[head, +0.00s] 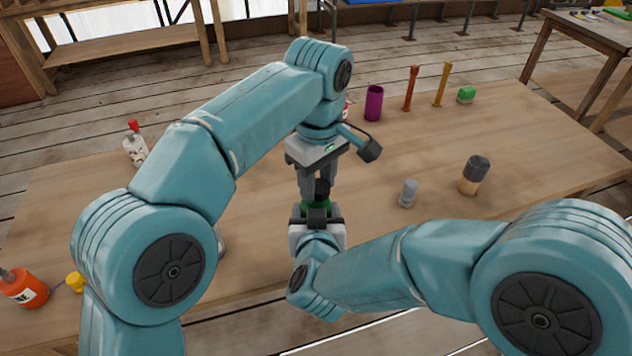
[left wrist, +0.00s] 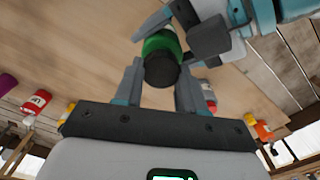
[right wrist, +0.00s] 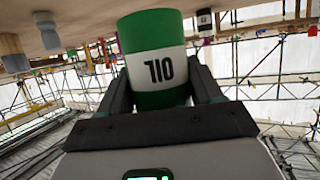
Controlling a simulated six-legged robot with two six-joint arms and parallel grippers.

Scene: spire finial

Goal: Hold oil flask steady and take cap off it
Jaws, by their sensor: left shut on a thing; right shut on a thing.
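The oil flask (right wrist: 160,65) is green with a white band lettered OIL; it fills the middle of the right wrist view. My right gripper (head: 317,218) is shut around the flask's body from the near side. The flask's black cap (left wrist: 162,70) shows end-on in the left wrist view, with the green body (left wrist: 160,42) behind it. My left gripper (head: 318,185) points down from above and is shut on the cap, one finger on each side. In the head view the flask is mostly hidden by my grippers; a little green (head: 318,204) shows. The cap appears to sit on the flask.
On the wooden table (head: 420,150), a grey-capped bottle (head: 474,175) and a small grey piece (head: 408,193) stand to the right. A purple cup (head: 373,103) and red and yellow tools stand at the back. Orange (head: 24,288) and white bottles (head: 134,148) stand left.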

